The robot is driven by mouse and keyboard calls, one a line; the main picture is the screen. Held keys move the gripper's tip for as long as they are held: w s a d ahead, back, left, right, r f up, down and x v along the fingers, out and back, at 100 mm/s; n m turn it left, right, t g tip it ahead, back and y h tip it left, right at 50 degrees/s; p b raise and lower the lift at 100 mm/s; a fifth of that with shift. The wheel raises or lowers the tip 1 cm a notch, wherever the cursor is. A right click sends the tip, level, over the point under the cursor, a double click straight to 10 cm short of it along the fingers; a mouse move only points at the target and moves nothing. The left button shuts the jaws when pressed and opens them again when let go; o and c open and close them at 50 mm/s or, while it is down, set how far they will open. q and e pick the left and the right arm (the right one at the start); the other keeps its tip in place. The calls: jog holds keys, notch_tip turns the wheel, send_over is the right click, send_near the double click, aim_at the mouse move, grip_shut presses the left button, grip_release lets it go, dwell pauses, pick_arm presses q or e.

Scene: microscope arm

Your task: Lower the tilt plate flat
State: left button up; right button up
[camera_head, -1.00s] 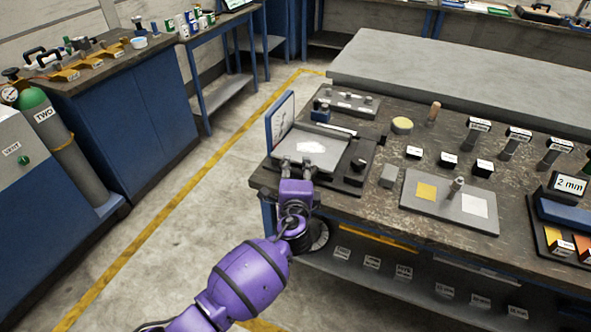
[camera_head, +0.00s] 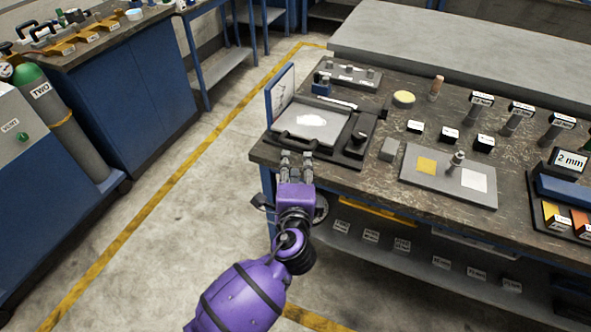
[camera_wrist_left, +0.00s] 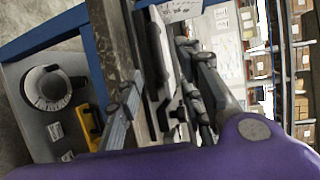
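The tilt plate (camera_head: 328,140) is a grey square plate with a white patch, at the near left corner of the workbench. In the head view it looks flat or nearly flat; a small remaining angle cannot be told. A dark curved handle (camera_head: 297,136) runs along its near edge. My left gripper (camera_head: 297,156) is just in front of this edge, its two fingers apart with nothing seen held. In the left wrist view the spread fingers (camera_wrist_left: 165,95) show with dark and grey edges between and beyond them. My right gripper is out of view.
An upright blue-edged panel (camera_head: 282,92) stands left of the plate. A black knob block (camera_head: 357,140) is at its right. A grey tray (camera_head: 440,190) with yellow and white squares lies farther right on the workbench (camera_head: 400,125).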

pick_arm(q)
jog(key=shift+s+r, duration=0.1)
jog(key=shift+s, duration=0.4)
jog(key=shift+c, duration=0.4)
